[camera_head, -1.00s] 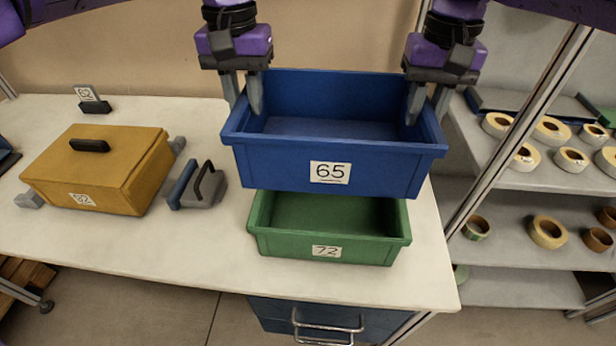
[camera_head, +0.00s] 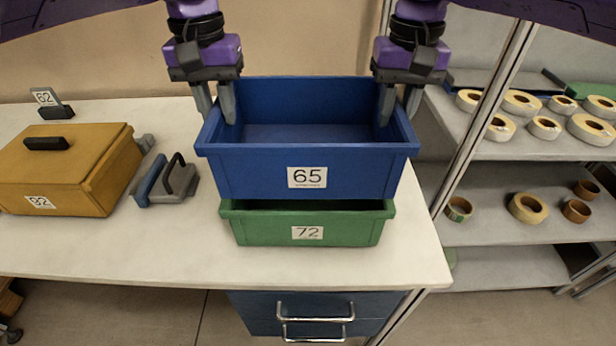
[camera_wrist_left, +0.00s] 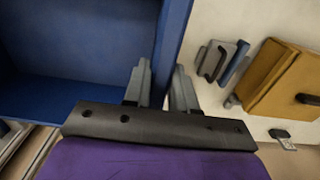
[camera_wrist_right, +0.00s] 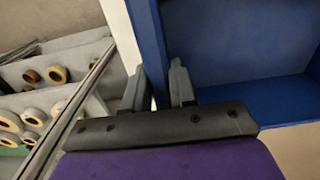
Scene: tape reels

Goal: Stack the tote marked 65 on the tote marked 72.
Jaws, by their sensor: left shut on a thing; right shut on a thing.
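The blue tote marked 65 (camera_head: 307,178) is held level over the green tote marked 72 (camera_head: 308,231), which stands on the white table. The blue tote hides most of the green tote's inside; I cannot tell whether they touch. My left gripper (camera_head: 214,108) is shut on the blue tote's left wall, which also shows between the fingers in the left wrist view (camera_wrist_left: 172,50). My right gripper (camera_head: 398,108) is shut on the right wall, seen in the right wrist view (camera_wrist_right: 150,50).
A yellow lidded box marked 92 (camera_head: 70,175) stands on the table (camera_head: 130,250) at left. A grey and blue handled item (camera_head: 168,182) lies between it and the totes. A sign marked 62 (camera_head: 46,98) is behind. A shelf (camera_head: 480,190) with tape reels stands at right.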

